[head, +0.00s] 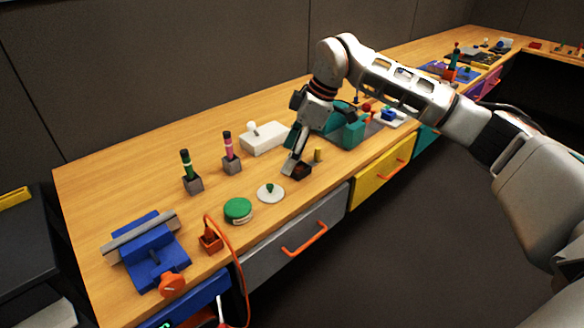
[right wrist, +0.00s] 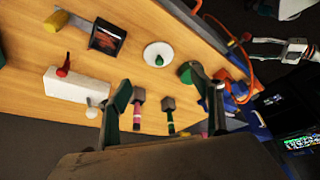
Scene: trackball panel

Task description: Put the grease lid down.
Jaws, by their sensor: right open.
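The grease lid, a white disc with a green knob (head: 270,193), lies knob up on the table, apart from my gripper. It also shows in the right wrist view (right wrist: 152,48). To its left is a round green-topped tub with a pale side (head: 238,211); in the right wrist view a finger partly covers the tub (right wrist: 185,72). My right gripper (head: 291,165) is open and empty, above the table at the small dark open box, to the right of the lid. Its two spread fingers show in the right wrist view (right wrist: 160,80). My left gripper is not in the head view.
The dark box (right wrist: 107,38) and a yellow cylinder (head: 318,155) are near the gripper. A white block (head: 264,138) and two marker-like tools in grey holders (head: 193,183) stand behind. A blue vise (head: 150,252) and orange cable (head: 233,250) are at left. Bare wood surrounds the lid.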

